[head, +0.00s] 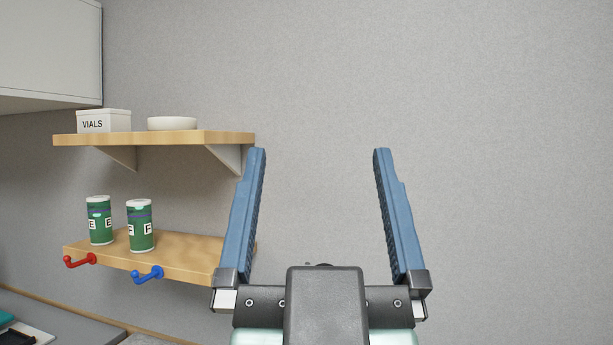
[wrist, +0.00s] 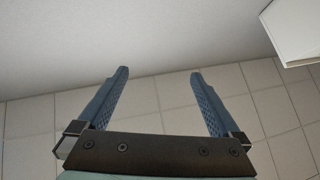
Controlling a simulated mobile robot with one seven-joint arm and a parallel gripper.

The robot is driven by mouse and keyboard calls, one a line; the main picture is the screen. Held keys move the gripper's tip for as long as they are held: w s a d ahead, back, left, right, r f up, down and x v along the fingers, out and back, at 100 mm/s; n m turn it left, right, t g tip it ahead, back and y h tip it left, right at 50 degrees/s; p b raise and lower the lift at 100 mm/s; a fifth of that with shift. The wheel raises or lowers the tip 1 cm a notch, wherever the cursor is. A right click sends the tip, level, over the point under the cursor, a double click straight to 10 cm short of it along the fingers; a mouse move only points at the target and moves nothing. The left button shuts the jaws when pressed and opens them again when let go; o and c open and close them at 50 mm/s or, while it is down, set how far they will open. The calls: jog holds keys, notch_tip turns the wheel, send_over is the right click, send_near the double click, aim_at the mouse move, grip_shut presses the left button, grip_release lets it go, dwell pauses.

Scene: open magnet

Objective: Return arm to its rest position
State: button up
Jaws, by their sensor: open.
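My gripper (head: 318,215) is in the middle of the head view, its two blue fingers spread wide and pointing up. Nothing is between the fingers; only the bare grey wall (head: 490,150) shows behind them. In the wrist view, the open, empty fingers (wrist: 158,82) stand before a plain pale surface and a tiled one.
The upper shelf (head: 155,139) holds a white VIALS box (head: 104,121) and a white bowl (head: 172,124). The lower shelf (head: 180,262) holds two green canisters (head: 100,220), with a red hook (head: 80,260) and a blue hook (head: 148,275) on its front edge. A white cabinet (head: 50,50) hangs upper left. The right side shows only wall.

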jog(key=shift+t, duration=0.6)
jog(key=s+r, duration=0.1)
jog(key=s+a+r, duration=0.1)
jog(key=s+r, duration=0.1)
jog(key=shift+r, duration=0.15)
jog(key=shift+w, duration=0.1)
dwell(0.4)
